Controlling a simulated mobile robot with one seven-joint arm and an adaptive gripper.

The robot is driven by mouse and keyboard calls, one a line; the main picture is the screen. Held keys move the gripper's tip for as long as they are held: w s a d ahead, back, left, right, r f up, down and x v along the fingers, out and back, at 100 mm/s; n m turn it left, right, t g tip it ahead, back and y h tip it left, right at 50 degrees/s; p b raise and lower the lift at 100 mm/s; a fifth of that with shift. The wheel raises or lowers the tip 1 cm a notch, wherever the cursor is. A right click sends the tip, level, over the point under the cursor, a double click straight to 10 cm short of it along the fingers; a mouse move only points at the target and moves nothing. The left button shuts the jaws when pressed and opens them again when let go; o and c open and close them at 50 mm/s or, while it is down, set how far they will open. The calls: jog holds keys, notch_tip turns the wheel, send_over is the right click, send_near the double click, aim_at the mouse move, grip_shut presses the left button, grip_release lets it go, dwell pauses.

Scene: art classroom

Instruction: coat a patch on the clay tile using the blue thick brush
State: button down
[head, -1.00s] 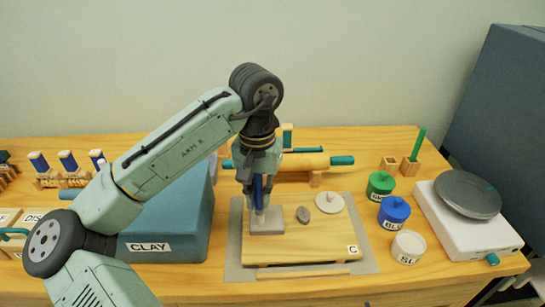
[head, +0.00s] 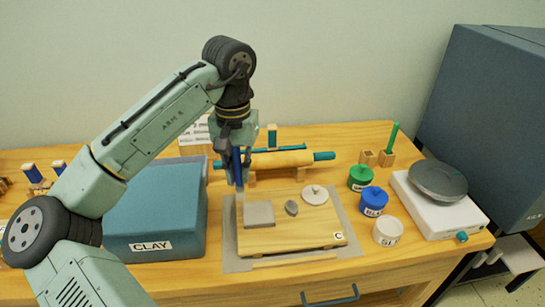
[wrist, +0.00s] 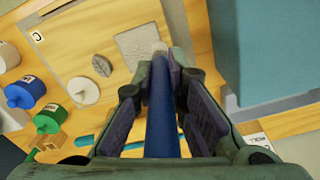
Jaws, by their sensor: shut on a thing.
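My gripper (head: 238,177) is shut on the blue thick brush (head: 237,160), which hangs roughly upright with its head down. Its blue handle (wrist: 163,120) runs between the fingers in the wrist view, with the pale brush head (wrist: 159,48) beyond them. The clay tile (head: 258,213) is a flat grey square on the wooden board (head: 300,236); it also shows in the wrist view (wrist: 134,46). The brush head is by the tile's far left corner in the head view. I cannot tell whether it touches anything. No distinct coated patch is clear on the tile.
A dark oval piece (head: 291,208) and a pale disc (head: 314,194) lie on the board. Green (head: 360,179), blue (head: 373,202) and white (head: 388,232) jars stand right. The clay box (head: 152,215) is left, a rolling pin (head: 283,159) behind, a wheel (head: 437,180) far right.

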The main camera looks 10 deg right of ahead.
jog(key=shift+r, duration=0.7)
dwell(0.6)
